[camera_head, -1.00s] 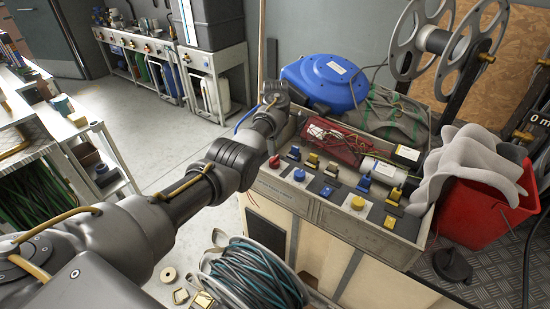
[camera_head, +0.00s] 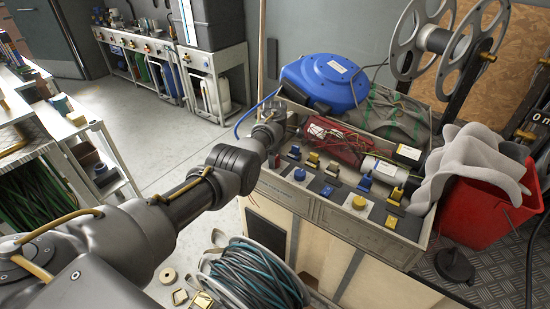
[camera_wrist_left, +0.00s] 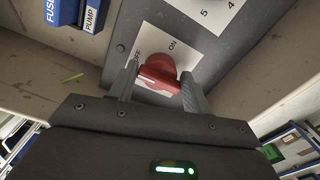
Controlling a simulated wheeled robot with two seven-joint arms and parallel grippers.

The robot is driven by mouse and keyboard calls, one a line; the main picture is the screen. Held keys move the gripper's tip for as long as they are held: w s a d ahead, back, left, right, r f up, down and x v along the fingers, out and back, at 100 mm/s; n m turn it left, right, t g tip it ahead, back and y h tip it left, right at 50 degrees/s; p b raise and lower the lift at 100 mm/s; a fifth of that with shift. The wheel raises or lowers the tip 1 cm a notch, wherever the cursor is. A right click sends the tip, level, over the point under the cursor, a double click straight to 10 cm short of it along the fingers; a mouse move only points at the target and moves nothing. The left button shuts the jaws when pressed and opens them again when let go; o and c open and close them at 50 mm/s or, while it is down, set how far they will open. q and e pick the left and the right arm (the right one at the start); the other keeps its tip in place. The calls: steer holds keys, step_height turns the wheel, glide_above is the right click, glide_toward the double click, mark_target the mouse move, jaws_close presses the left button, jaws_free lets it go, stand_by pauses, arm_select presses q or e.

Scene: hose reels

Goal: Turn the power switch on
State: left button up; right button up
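A red rotary switch knob (camera_wrist_left: 158,75) sits on a white plate with ON and OFF lettering, on a dark grey box, in the left wrist view. My left gripper (camera_wrist_left: 163,88) has its two dark fingers spread, one on each side of the knob. The right finger looks very close to it; I cannot tell whether either finger touches. In the head view my left gripper (camera_head: 272,118) is at the left end of the workbench, its fingers mostly hidden, and I cannot make out the switch plate there. My right gripper is not in view.
Near the switch is a blue block lettered FUSE and PUMP (camera_wrist_left: 67,12). A red bucket (camera_head: 490,210) stands right. A coiled hose (camera_head: 250,275) lies in front.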

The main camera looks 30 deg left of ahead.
arm_select(q)
steer(key=shift+c, duration=0.7)
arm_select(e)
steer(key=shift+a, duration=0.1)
